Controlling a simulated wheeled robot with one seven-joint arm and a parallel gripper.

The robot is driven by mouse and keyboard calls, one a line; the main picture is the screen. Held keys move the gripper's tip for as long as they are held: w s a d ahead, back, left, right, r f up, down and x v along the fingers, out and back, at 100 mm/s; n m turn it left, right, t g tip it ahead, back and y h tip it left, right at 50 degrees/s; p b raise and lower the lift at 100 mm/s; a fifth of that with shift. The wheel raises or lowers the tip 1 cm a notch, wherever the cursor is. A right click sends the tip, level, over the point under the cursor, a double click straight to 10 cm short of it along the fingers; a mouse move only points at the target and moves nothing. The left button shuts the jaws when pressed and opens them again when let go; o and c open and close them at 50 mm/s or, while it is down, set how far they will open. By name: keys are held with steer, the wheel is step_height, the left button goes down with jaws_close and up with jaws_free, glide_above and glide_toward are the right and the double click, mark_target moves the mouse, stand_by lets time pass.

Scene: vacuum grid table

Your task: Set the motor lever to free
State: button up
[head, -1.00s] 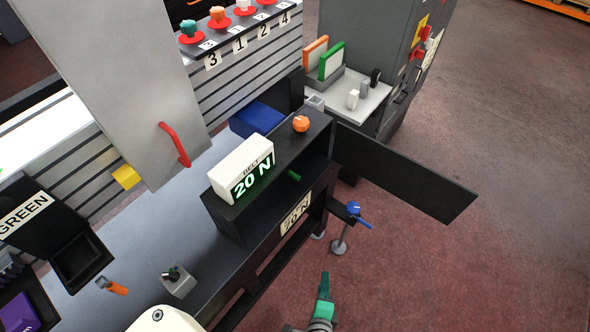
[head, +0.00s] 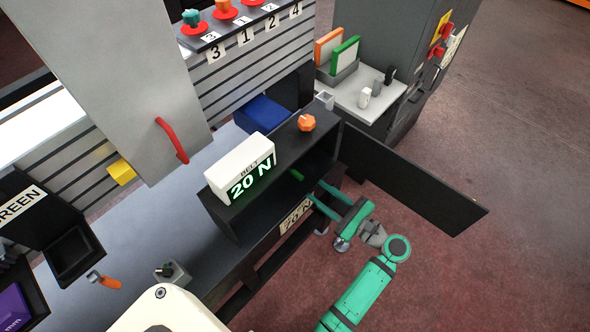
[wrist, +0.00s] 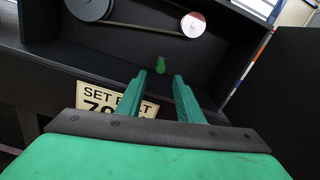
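A small green lever handle (head: 297,174) sticks out inside the open black cabinet (head: 229,210), under the "BELT 20 N" display (head: 240,167). In the wrist view the green handle (wrist: 161,64) appears ahead of and between my fingertips, with a gap seeming to remain. My gripper (head: 316,191) is at the cabinet's open front, its green fingers apart and empty; they also show spread in the wrist view (wrist: 160,76). No marking for free can be read at the handle.
A belt runs round a large grey pulley (wrist: 88,8) and a smaller pale one (wrist: 193,25) above the handle. A "SET BELT" sign (wrist: 100,97) is below the opening. The cabinet's open black door (head: 420,185) stands to the right. An orange knob (head: 306,123) is on top.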

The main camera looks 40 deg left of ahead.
mark_target(295, 172)
steer(key=a, duration=0.6)
steer(key=w+a, duration=0.1)
steer(key=a, duration=0.2)
steer(key=shift+a+r, duration=0.1)
steer(key=shift+a, duration=0.7)
jaws_close()
